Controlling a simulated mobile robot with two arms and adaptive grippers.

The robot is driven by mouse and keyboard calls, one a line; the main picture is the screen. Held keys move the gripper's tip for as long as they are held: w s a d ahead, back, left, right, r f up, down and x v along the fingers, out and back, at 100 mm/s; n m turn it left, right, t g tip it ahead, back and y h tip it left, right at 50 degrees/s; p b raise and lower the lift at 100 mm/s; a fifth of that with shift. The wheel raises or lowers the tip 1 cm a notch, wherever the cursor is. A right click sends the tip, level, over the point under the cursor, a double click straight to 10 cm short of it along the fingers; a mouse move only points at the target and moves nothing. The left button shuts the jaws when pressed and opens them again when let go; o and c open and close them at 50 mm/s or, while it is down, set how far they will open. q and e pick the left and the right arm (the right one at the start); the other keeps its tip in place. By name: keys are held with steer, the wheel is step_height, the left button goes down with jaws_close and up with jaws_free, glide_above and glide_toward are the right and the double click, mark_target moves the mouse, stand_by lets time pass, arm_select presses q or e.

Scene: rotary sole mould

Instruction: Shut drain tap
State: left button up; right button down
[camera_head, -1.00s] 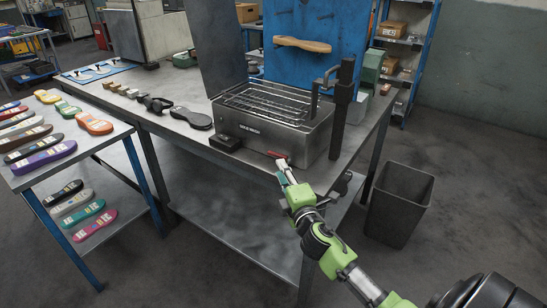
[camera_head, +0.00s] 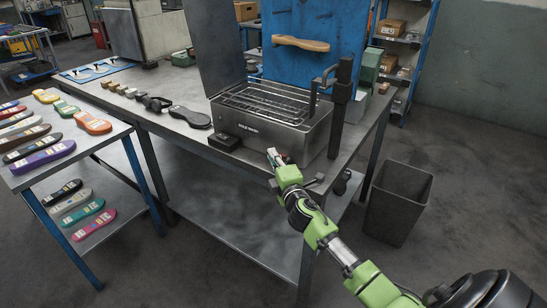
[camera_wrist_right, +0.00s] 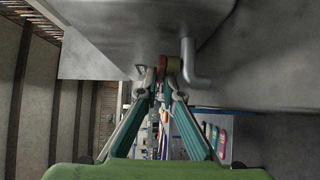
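The drain tap shows in the right wrist view, with a red handle (camera_wrist_right: 161,66), a brass-coloured body (camera_wrist_right: 174,65) and a grey elbow spout (camera_wrist_right: 194,66) bent downward. It sits on the metal wash tank (camera_head: 310,137), which stands on the bench. My right gripper (camera_head: 274,155) is at the tank's front, low near the bench edge, and hides most of the tap in the head view. In the wrist view its fingertips (camera_wrist_right: 159,86) are close together around the red handle's near end. I cannot tell whether they touch it. My left gripper is not in view.
A black box (camera_head: 223,141) sits on the bench (camera_head: 175,125) left of my gripper. A dark post (camera_head: 340,115) stands at the tank's right. A grey bin (camera_head: 398,205) is on the floor to the right. Coloured soles lie on the left table (camera_head: 100,150).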

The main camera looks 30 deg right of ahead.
steer(key=shift+w+f+m+h+b, duration=0.15)
steer(key=shift+m+h+b, duration=0.15)
steer(key=shift+b, duration=0.1)
steer(key=shift+m+g+h, duration=0.3)
steer(key=shift+h, duration=0.3)
steer(key=shift+d, duration=0.1)
steer(key=c, duration=2.2)
jaws_free()
